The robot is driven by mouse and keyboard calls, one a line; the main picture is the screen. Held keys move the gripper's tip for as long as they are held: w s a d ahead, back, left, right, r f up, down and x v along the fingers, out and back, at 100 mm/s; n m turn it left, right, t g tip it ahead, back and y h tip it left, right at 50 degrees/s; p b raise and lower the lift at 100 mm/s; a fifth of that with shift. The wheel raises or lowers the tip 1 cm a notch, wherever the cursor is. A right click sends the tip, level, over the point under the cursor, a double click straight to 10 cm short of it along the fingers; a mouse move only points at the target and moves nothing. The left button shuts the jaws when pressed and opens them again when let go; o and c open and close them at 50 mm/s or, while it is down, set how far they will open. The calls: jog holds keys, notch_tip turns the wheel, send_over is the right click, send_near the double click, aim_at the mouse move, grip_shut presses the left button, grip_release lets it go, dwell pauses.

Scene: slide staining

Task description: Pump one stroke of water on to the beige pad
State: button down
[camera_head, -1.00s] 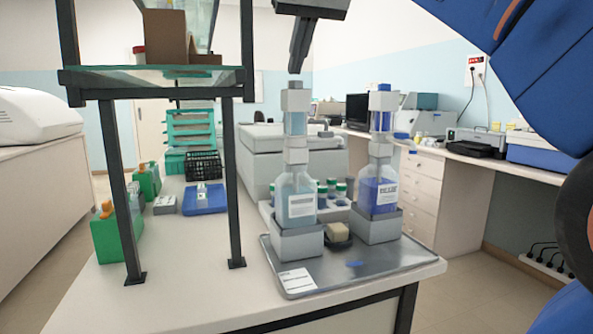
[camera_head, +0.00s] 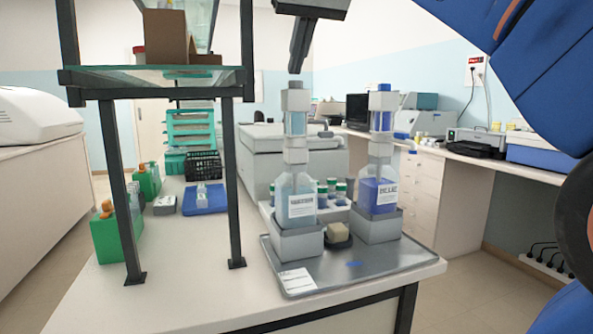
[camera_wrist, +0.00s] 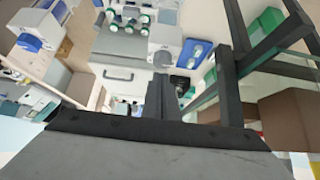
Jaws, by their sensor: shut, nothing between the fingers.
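The pump bottle with pale blue-green liquid (camera_head: 297,207) stands upright in a grey holder on the metal tray (camera_head: 335,275). Its grey pump head (camera_head: 296,97) is at the top, with a short spout pointing right. The beige pad (camera_head: 338,230) lies on a small black base between this bottle and a second pump bottle with blue-violet liquid (camera_head: 376,192). My gripper (camera_head: 296,72) is shut and empty, pointing down just above the pale bottle's pump head; I cannot tell whether it touches. In the wrist view, the dark closed fingers (camera_wrist: 161,95) show.
A dark-framed glass shelf (camera_head: 160,77) stands left of the bottles. Several green-capped vials (camera_head: 341,190) stand behind the pad. A blue tray (camera_head: 204,200) and green boxes (camera_head: 117,235) are on the left of the bench. The tray's front has free room, with a white label and a blue spot.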

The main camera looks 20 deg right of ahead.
jog(key=shift+f, duration=0.35)
jog(key=shift+f, duration=0.7)
dwell(0.7)
jog(key=shift+r, duration=1)
jog(key=shift+r, duration=2.55)
